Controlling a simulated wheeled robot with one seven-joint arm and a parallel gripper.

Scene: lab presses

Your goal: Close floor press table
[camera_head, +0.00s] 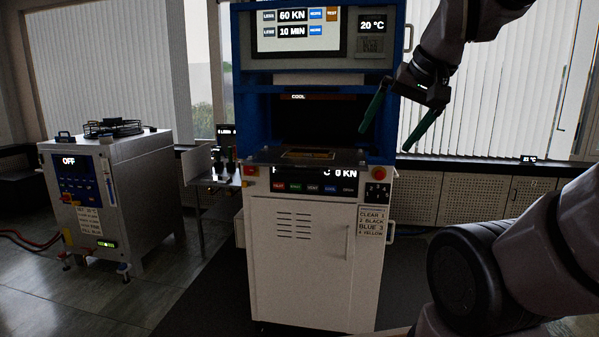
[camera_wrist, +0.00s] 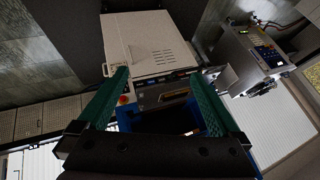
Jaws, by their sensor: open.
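The floor press (camera_head: 322,250) stands in the middle of the head view, a white cabinet with a blue frame around a dark opening. Its table (camera_head: 305,156) is a dark plate with a tan rectangular piece on it, at the front of the opening, and it seems to stick out some way. The table also shows in the wrist view (camera_wrist: 165,97), between and beyond the fingers. My gripper (camera_head: 394,128) is open and empty, its two green fingers wide apart at the right side of the opening. It appears apart from the table. The table's rear is hidden in the dark opening.
Red buttons flank the press front, with a panel reading 0 KN. A silver unit (camera_head: 110,200) marked OFF stands at the left. A small side shelf (camera_head: 222,178) adjoins the press on its left. Low white cabinets (camera_head: 465,198) line the window wall at the right.

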